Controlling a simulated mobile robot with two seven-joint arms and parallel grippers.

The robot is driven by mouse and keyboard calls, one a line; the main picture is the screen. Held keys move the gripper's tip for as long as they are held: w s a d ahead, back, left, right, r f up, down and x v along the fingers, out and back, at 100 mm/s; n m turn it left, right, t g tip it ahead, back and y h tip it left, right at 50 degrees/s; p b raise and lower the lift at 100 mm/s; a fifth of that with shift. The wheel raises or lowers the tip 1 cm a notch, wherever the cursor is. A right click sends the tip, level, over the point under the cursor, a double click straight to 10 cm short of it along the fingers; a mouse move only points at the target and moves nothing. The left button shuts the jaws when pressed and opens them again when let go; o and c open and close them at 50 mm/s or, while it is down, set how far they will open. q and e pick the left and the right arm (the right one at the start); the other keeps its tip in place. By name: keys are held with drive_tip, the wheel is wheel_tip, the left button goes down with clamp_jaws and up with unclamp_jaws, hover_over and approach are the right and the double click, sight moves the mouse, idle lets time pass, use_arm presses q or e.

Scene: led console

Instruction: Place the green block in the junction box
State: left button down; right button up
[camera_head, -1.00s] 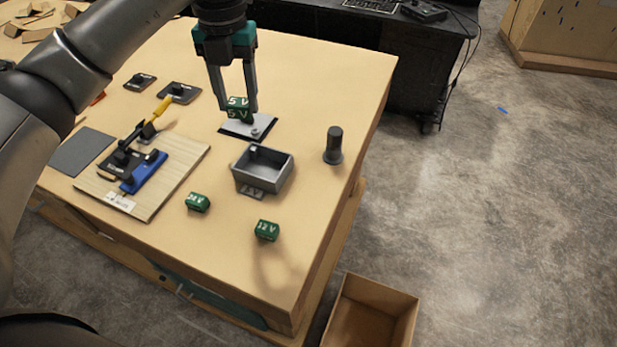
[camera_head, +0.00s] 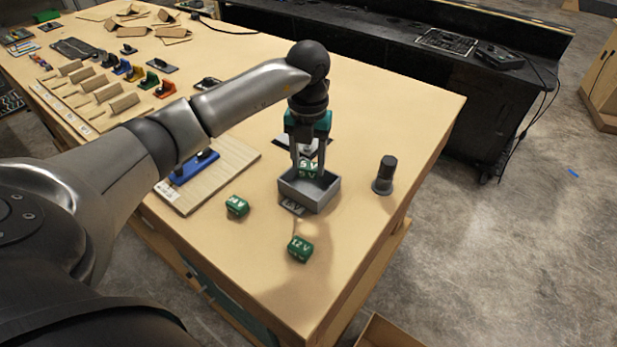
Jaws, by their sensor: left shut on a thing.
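The green block marked 5 V (camera_head: 308,170) is between the fingers of my left gripper (camera_head: 307,166), which is shut on it. The gripper points down over the grey open-topped junction box (camera_head: 318,195), and the block shows at the box's back rim. I cannot tell whether the block's underside is inside the box or just above it. A label plate is at the box's front. Two other green blocks stand on the table in front of the box: one (camera_head: 237,205) to the left and one marked 12 V (camera_head: 299,249). My right gripper is not in view.
A dark cylindrical post (camera_head: 384,175) stands right of the box. A pale plate with a dark base (camera_head: 312,147) lies behind it. A wooden board with a blue part (camera_head: 194,166) lies left. The front right of the table is bare.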

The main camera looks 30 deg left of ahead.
sight(309, 177)
use_arm(q)
drive_tip(key=shift+f, duration=2.4)
drive_tip(key=shift+f, duration=0.1)
drive_tip(key=shift+c, duration=1.5)
unclamp_jaws()
wheel_tip(309, 177, up, 12)
drive_tip(key=shift+r, duration=0.15)
